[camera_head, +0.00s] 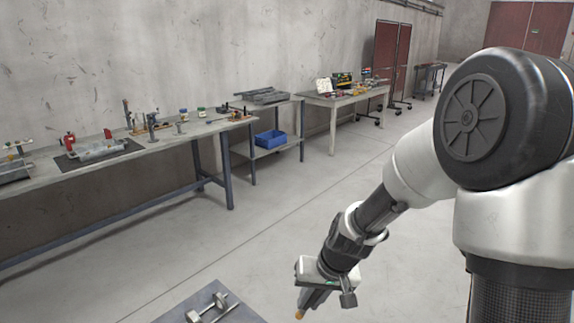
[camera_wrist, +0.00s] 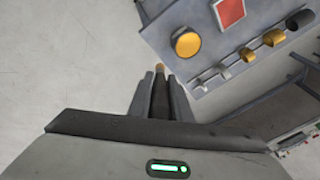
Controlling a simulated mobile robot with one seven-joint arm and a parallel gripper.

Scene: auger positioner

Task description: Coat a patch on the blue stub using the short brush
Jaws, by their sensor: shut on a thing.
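My gripper (camera_head: 312,297) hangs low over the floor, pointing down, in the head view. In the wrist view my gripper (camera_wrist: 160,92) is shut on a short dark rod with a tan tip (camera_wrist: 159,68), which looks like the short brush. Its tan-orange tip (camera_head: 299,314) shows below the fingers in the head view. The tip is apart from everything else. I cannot make out a blue stub.
The grey panel also has a yellow disc (camera_wrist: 187,43) and a red square (camera_wrist: 229,10). A low grey platform (camera_head: 240,313) with metal parts stands at the bottom of the head view. A long workbench (camera_head: 150,150) with tools lines the wall. Open floor lies between.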

